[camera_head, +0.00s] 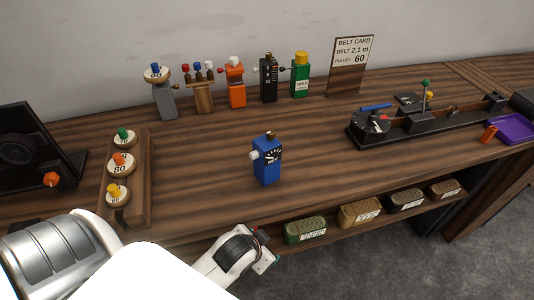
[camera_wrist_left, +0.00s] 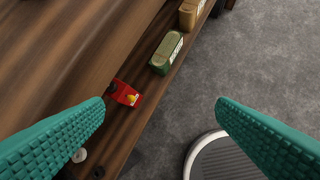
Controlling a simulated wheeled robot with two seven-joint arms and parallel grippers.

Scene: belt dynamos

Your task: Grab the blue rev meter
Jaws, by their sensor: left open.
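The blue rev meter (camera_head: 266,168) stands upright on the wooden bench in the head view, with a dark dial, a white knob on its left side and a brownish top. It does not show in the left wrist view. My left arm comes in from the lower left, and its gripper end (camera_head: 262,262) is low at the bench's front edge, in front of and apart from the meter. In the left wrist view the two teal fingers of my left gripper (camera_wrist_left: 160,104) are wide apart with nothing held between them. My right gripper is not in view.
Several tools, including an orange one (camera_head: 236,88) and a green one (camera_head: 300,80), stand behind the meter. A peg board (camera_head: 143,165) is left, a belt rig (camera_head: 420,122) right. Tins (camera_head: 305,230) sit on a lower shelf; a red item (camera_wrist_left: 124,92) shows nearby. Bench around the meter is clear.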

